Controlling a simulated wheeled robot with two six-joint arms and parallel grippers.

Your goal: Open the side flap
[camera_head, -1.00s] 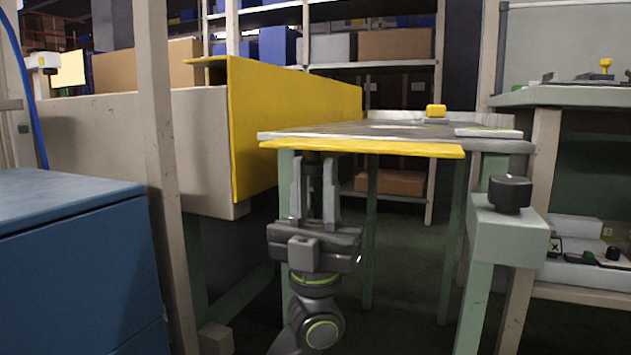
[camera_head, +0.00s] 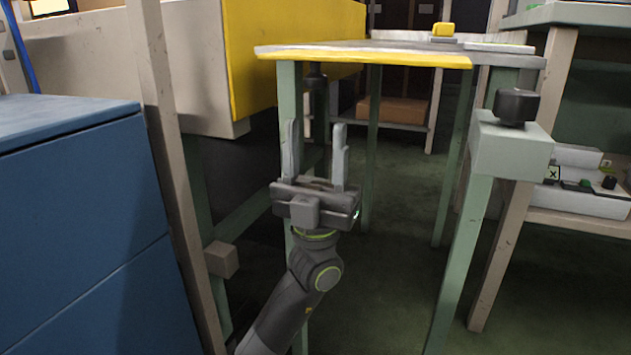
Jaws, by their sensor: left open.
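A large yellow panel (camera_head: 290,45) stands upright along the side of the beige conveyor housing (camera_head: 180,65) at the upper left. A thin yellow strip (camera_head: 380,58) runs along the near edge of the grey tabletop to its right. I cannot tell which of these yellow parts is the side flap. My left gripper (camera_head: 315,130) is open and empty, with its two fingers pointing up. It is below the yellow strip, near its left end, with a clear gap between the fingertips and the strip. My right gripper is out of view.
A blue cabinet (camera_head: 75,200) and a beige post (camera_head: 165,150) stand on the left. A green post with a black knob (camera_head: 516,106) stands on the right. Green table legs (camera_head: 372,140) flank the gripper. A small yellow block (camera_head: 443,29) rests on the tabletop.

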